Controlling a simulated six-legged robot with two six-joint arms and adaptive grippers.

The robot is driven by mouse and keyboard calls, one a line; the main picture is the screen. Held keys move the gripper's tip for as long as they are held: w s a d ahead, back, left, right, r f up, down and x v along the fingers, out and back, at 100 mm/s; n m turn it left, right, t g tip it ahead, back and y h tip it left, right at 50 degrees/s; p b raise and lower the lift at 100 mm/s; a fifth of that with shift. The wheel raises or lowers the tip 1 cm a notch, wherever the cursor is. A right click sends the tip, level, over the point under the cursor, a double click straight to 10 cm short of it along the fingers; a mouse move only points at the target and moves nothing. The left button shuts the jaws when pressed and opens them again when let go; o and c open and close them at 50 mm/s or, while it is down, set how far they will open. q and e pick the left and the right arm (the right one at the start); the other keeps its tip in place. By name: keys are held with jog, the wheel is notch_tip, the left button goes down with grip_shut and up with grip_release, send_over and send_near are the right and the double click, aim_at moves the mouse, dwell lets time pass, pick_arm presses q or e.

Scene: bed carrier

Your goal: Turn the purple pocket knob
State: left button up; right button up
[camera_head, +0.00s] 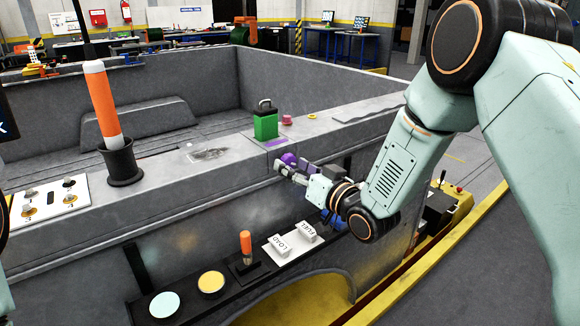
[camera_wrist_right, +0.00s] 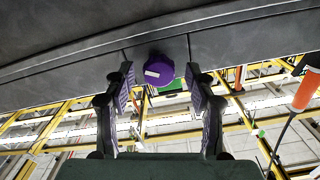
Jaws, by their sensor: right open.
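The purple pocket knob (camera_wrist_right: 159,71) is a round purple piece with a pale mark on its face. In the right wrist view it shows between the two finger ends of my right gripper, with a gap on each side. In the head view part of the purple knob (camera_head: 289,159) shows on the bed's side wall, partly hidden by my right gripper (camera_head: 288,172). The right gripper is open and reaches to the knob from the right. I cannot tell how far the fingers overlap the knob in depth. The left gripper is not in view.
A green padlock (camera_head: 265,122) and a pink knob (camera_head: 286,120) stand on the rail above. Below are the white LOAD and FUEL switches (camera_head: 291,242) and an orange-handled lever (camera_head: 246,246). A tall orange handle (camera_head: 103,103) stands at left.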

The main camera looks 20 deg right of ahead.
jog(key=shift+w, duration=0.3)
jog(key=shift+d+r, duration=0.1)
jog(key=shift+r, duration=0.05)
jog(key=shift+a, duration=0.25)
jog(key=shift+w, duration=0.2)
jog(key=shift+c, duration=1.1)
jog(key=shift+s+d, duration=0.1)
jog(key=shift+d, duration=0.1)
jog(key=c, duration=0.3)
jog(key=shift+a, duration=0.1)
jog(key=c, duration=0.6)
